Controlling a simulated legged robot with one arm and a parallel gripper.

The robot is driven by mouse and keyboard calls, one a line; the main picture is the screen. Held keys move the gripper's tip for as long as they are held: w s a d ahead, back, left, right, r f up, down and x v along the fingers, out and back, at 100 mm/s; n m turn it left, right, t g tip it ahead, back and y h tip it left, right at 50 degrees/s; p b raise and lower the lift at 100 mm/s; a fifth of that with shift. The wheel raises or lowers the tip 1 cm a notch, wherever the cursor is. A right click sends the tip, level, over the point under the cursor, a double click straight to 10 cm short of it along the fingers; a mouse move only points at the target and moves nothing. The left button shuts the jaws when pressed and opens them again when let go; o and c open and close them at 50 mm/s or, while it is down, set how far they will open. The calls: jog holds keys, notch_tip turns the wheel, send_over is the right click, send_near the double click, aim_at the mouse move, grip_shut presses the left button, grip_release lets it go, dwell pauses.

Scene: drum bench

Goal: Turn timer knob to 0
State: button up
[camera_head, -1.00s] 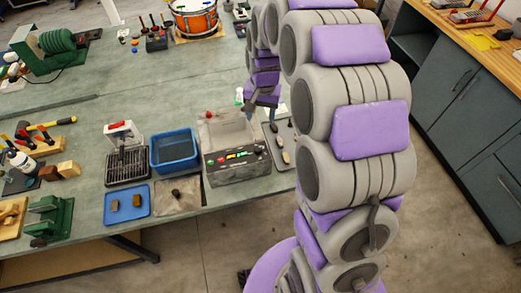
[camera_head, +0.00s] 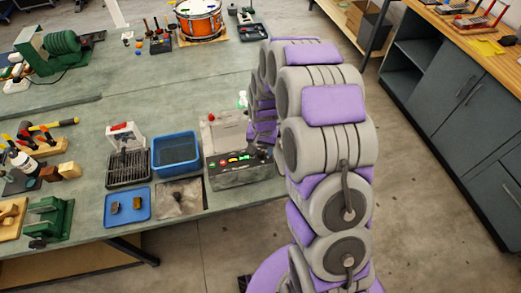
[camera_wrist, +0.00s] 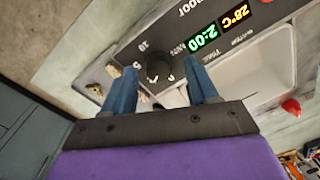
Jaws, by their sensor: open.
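The timer knob (camera_wrist: 158,70) is a dark round knob on the dark control panel (camera_wrist: 212,12) of a grey machine, with numbers such as 10 and 5 printed around it. Beside it a green display (camera_wrist: 203,39) reads 2:00. My gripper (camera_wrist: 160,66) is open, its two blue fingers on either side of the knob in the wrist view; I cannot tell whether they touch it. In the head view the machine (camera_head: 222,133) stands near the bench's front edge, with my arm covering its right end. The knob and fingertips cannot be made out there.
An orange display (camera_wrist: 236,15) reads 28°C. A light basin (camera_wrist: 255,75) and a red knob (camera_wrist: 291,107) lie to the right in the wrist view. A blue tub (camera_head: 176,152) and a black rack (camera_head: 128,168) stand left of the machine. Bare floor lies in front.

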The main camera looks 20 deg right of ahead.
jog(key=shift+f, duration=0.55)
jog(key=shift+d, duration=0.1)
jog(key=c, duration=1)
jog(key=shift+c, duration=0.2)
jog(key=shift+n, duration=0.4)
jog(key=n, duration=0.4)
jog(key=shift+n+p, duration=0.4)
jog(key=n+p, duration=0.1)
jog(key=n, duration=0.5)
jog(key=shift+w+g, duration=0.1)
jog(key=shift+g, duration=0.2)
jog(key=shift+n, duration=0.3)
